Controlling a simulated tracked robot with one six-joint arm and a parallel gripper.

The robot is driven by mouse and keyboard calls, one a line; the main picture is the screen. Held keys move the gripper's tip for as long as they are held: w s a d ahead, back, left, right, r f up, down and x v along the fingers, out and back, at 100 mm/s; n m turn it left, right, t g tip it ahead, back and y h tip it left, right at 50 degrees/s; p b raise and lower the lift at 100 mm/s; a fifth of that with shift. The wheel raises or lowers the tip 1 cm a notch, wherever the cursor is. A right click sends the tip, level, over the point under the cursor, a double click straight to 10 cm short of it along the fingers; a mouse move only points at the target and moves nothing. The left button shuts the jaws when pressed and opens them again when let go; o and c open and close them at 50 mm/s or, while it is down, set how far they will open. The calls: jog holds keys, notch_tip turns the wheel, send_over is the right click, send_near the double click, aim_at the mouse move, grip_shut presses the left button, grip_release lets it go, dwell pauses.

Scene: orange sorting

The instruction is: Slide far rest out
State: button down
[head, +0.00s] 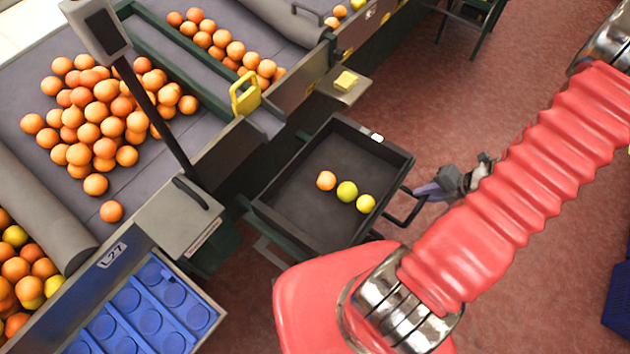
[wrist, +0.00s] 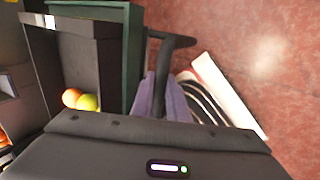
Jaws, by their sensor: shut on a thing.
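The far rest appears to be the dark drawer (head: 300,228), which stands out from under the sorting line over the red floor. It holds one orange (head: 326,180) and two yellow-green fruits (head: 347,191). Its dark bar handle (head: 405,208) is on the right side. My gripper (head: 428,190), with purple fingers, is shut on this handle. In the wrist view my gripper (wrist: 165,103) is at the handle (wrist: 168,42), with the drawer (wrist: 92,52) to the left. The exact finger contact is partly hidden by my wrist.
A sorting line (head: 215,150) with many oranges lies left. A blue crate (head: 618,300) stands at the right edge. The red floor (head: 440,110) right of the drawer is clear.

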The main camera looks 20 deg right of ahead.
jog(key=shift+s+d, duration=0.75)
jog(key=shift+s, duration=0.05)
jog(key=c, duration=2.2)
grip_release()
jog(key=shift+s+d, duration=0.4)
jog(key=shift+s, duration=0.05)
jog(key=o, duration=0.4)
jog(key=shift+s+d, duration=0.25)
jog(key=shift+s, duration=0.05)
jog(key=o, duration=0.6)
jog(key=shift+c, duration=0.8)
jog(key=shift+r, duration=0.1)
